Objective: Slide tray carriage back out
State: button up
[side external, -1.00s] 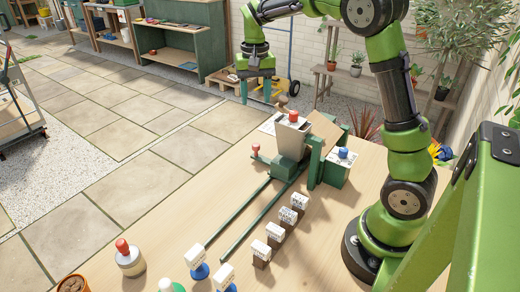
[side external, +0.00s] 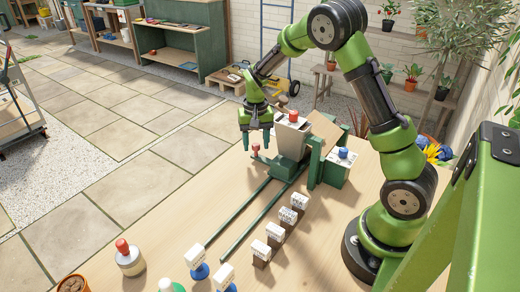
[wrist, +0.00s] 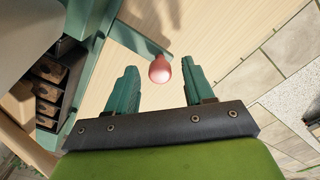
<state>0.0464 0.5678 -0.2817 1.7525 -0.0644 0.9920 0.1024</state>
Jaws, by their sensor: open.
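My gripper (side external: 257,143) is open and empty, above and around the level of a pink-red knob (side external: 256,148) on the tray carriage. In the wrist view the knob (wrist: 160,70) shows between and slightly beyond the teal fingertips of my gripper (wrist: 157,80); I see no contact. The green tray carriage (side external: 285,170) sits at the far end of two green rails (side external: 235,215), beside the green stand with the grey hopper (side external: 292,138). In the wrist view, dark pots or cells (wrist: 50,70) show at left under the grey hopper, partly hidden.
Several small labelled blocks (side external: 275,235) stand right of the rails. White stamps with blue bases (side external: 196,264) and a red-topped jar (side external: 129,258) stand near the front. A green box with a blue knob (side external: 338,167) stands right of the hopper. The tabletop along the rails is clear.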

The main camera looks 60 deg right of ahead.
grip_shut()
jog(key=shift+a, duration=0.1)
dwell(0.3)
jog(key=a, duration=2.7)
jog(key=shift+a, duration=0.25)
grip_release()
jog(key=shift+d, duration=0.1)
notch_tip(320, 180, up, 17)
